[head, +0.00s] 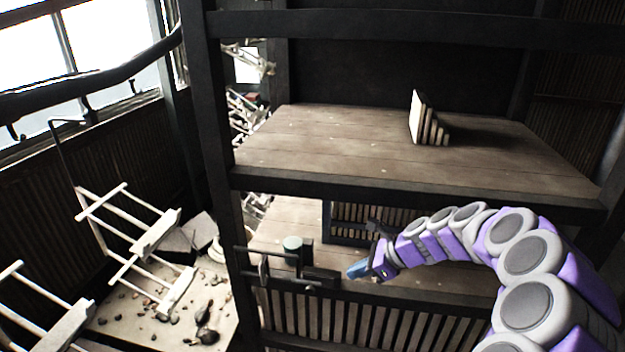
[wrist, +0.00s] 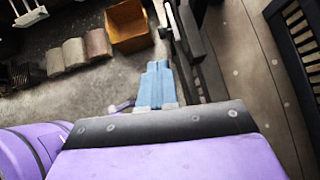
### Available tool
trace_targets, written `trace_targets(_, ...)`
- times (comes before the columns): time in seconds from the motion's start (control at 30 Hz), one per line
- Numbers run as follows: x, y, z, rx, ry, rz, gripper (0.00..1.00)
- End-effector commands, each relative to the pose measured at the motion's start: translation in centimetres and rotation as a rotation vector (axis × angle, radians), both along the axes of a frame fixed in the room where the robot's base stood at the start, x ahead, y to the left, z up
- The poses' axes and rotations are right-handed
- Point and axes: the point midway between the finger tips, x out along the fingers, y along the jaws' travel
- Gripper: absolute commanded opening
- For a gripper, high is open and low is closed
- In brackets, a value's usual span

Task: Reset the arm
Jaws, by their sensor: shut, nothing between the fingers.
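My arm, purple and grey, reaches in from the right of the head view and curves toward the left. My gripper (head: 357,269) is at its end, in front of the lower shelf and next to a dark bracket. In the wrist view my gripper (wrist: 155,80) shows as blue fingers pressed together, with nothing between them. The fingers point away over the grey floor, beside a dark rail.
A wooden upper shelf (head: 330,145) carries a stepped block (head: 428,120). White hanging racks (head: 135,230) are at left. An orange-brown box (wrist: 128,25) stands on the floor.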

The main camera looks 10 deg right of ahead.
Motion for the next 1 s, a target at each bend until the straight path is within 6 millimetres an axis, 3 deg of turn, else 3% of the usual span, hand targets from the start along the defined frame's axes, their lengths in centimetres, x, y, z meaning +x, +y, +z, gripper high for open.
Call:
trace_targets(0.17, -2.9, 3.4, 2.2, -0.077, -0.083, 0.193, 0.00)
trace_targets(0.3, -7.8, 7.1, 4.1, -0.184, -0.187, 0.468, 0.00)
trace_targets(0.5, -15.4, 9.9, 5.3, -0.340, -0.313, 0.857, 0.00)
trace_targets(0.7, -23.3, 10.1, 5.1, -0.474, -0.389, 1.224, 0.00)
trace_targets(1.0, -34.1, 6.8, 3.7, -0.612, -0.415, 1.702, 0.00)
